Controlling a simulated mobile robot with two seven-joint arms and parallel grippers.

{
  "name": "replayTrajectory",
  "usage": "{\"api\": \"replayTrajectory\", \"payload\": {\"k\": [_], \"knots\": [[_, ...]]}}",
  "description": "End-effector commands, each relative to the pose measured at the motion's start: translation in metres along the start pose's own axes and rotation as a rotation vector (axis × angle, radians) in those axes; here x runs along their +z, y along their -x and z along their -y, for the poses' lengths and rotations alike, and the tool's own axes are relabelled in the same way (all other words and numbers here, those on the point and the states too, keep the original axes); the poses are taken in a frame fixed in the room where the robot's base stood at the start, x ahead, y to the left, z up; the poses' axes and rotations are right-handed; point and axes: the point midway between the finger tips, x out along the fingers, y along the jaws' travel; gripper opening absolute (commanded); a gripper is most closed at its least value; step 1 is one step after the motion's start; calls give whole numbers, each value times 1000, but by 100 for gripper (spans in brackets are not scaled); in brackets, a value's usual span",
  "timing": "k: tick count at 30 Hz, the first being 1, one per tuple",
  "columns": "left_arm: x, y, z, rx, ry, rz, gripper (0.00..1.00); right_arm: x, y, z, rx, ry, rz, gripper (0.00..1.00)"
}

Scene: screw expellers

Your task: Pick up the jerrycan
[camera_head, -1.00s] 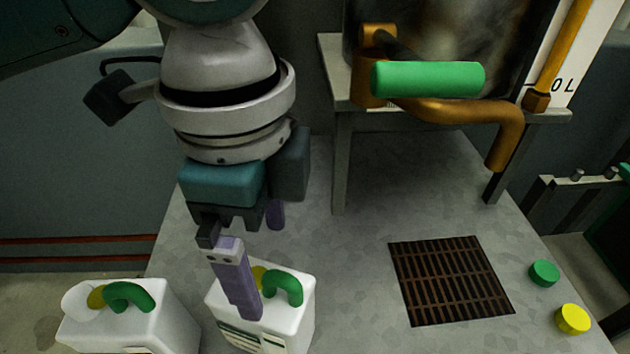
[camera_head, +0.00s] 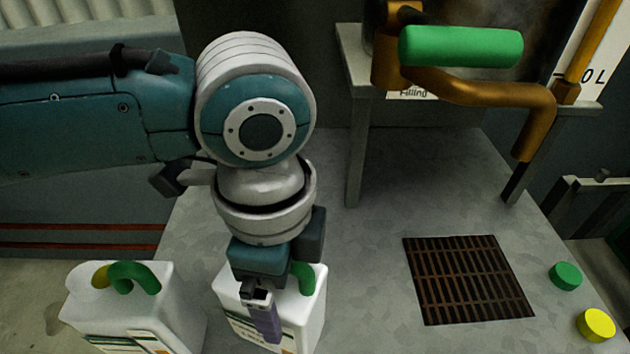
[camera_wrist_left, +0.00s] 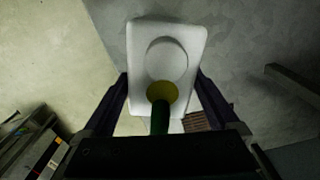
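Two white jerrycans with green handles and yellow caps stand at the front left of the head view. One jerrycan (camera_head: 130,308) is at the far left. My left gripper (camera_head: 264,320) is down over the other jerrycan (camera_head: 304,312), covering much of its top and front. In the left wrist view, that jerrycan (camera_wrist_left: 142,45) shows between my open left fingers (camera_wrist_left: 162,78), with its yellow cap (camera_wrist_left: 162,92) and green handle (camera_wrist_left: 160,118). The fingers flank it; whether they touch it I cannot tell. My right gripper is out of view.
A metal stand (camera_head: 358,150) carries a tank with an orange pipe (camera_head: 470,95) and green lever (camera_head: 460,47) at the back. A rusty grate (camera_head: 468,280) is set in the grey surface. Green (camera_head: 566,276) and yellow (camera_head: 596,325) caps lie at the right.

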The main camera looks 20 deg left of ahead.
Motion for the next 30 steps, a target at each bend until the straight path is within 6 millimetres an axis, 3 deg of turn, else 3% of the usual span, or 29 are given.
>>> {"api": "replayTrajectory", "payload": {"k": [2,24,30], "knots": [[0,0,0,0,0,0,84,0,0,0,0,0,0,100],[0,0,0,-1,1,-1,1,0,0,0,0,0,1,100],[-1,1,1,-2,1,-2,0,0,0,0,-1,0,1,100]]}}
